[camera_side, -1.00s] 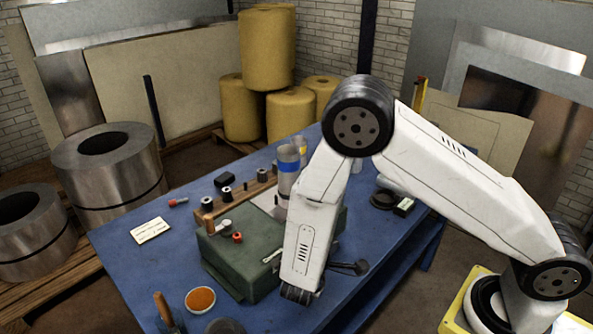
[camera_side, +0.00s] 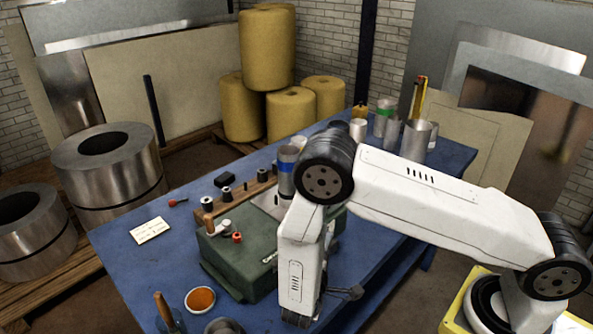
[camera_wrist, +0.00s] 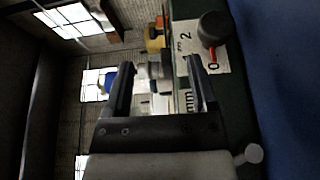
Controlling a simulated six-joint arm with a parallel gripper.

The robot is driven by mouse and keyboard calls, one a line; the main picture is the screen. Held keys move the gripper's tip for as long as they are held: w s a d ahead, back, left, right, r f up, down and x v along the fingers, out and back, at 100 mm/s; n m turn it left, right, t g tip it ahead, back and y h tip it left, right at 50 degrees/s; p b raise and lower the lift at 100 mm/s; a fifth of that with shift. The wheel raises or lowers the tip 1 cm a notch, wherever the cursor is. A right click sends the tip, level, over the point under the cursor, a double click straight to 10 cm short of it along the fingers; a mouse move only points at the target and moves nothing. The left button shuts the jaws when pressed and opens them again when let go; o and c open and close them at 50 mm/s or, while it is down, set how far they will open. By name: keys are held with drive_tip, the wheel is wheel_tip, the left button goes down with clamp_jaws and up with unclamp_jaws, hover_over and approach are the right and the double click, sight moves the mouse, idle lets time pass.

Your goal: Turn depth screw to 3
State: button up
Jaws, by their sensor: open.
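A dark round knob (camera_wrist: 213,28), which looks like the depth screw, stands on a pale dial plate (camera_wrist: 190,58) at the upper right of the wrist view. Its red pointer line is by the 0; a 2 shows to the upper left and other marks are partly hidden. My gripper (camera_wrist: 160,75) is open, its two dark fingers apart with nothing held between them. The knob lies beyond the right finger, not between the fingers. In the side view the green machine (camera_side: 235,262) stands on the table, partly behind my arm; the gripper's fingers cannot be made out there.
Metal cups (camera_side: 416,138) stand at the back right. A black-ended lever (camera_side: 354,292) sticks out beside my arm.

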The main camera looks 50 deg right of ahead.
sight(333, 246)
wheel_tip(333, 246, down, 6)
drive_tip(key=shift+f, duration=0.15)
drive_tip(key=shift+d+f, duration=0.2)
drive_tip(key=shift+d, duration=0.05)
drive_tip(key=shift+x, duration=3.5)
drive_tip(key=c, duration=1)
